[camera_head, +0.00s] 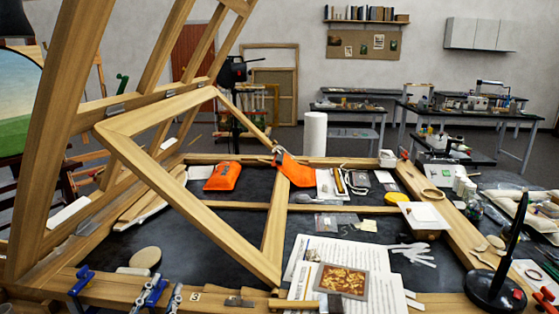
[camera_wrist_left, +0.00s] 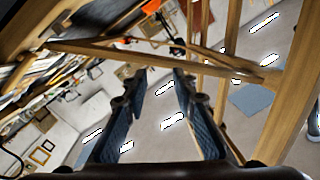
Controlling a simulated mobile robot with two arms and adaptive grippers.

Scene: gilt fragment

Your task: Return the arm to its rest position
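My left gripper (camera_wrist_left: 156,78) shows in the left wrist view as two dark blue, ridged fingers. They stand apart with a clear gap and nothing held between them. My right gripper is in neither view.
A wooden frame (camera_head: 190,215) stands tilted over the dark worktable (camera_head: 235,246). A black stand (camera_head: 494,289) is at right.

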